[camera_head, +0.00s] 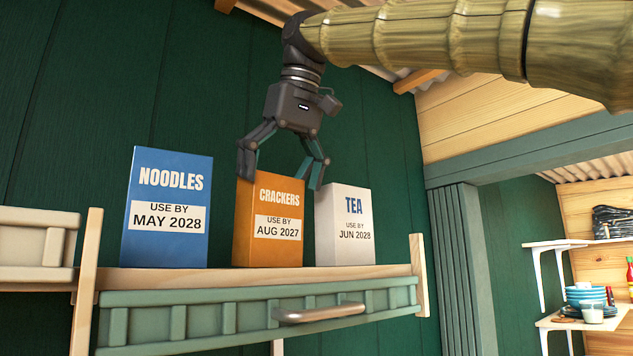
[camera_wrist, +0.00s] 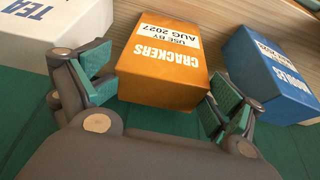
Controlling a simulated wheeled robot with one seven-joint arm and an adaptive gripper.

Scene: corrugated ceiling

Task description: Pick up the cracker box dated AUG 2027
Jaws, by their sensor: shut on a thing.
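The orange cracker box (camera_head: 268,222) stands upright on the shelf. Its label reads CRACKERS, USE BY AUG 2027. My gripper (camera_head: 281,180) reaches down from above, with one finger at each side of the box's upper part. It is shut on the cracker box. In the wrist view the cracker box (camera_wrist: 166,62) lies between the teal-padded fingers (camera_wrist: 160,101), and its label is readable. The bottom of the box looks level with its neighbours, at the shelf surface.
A blue noodles box (camera_head: 166,208), MAY 2028, stands to the left. A white tea box (camera_head: 345,226), JUN 2028, stands close on the right, near my right finger. The wooden shelf (camera_head: 225,281) has a post at its right end. A green wall is behind.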

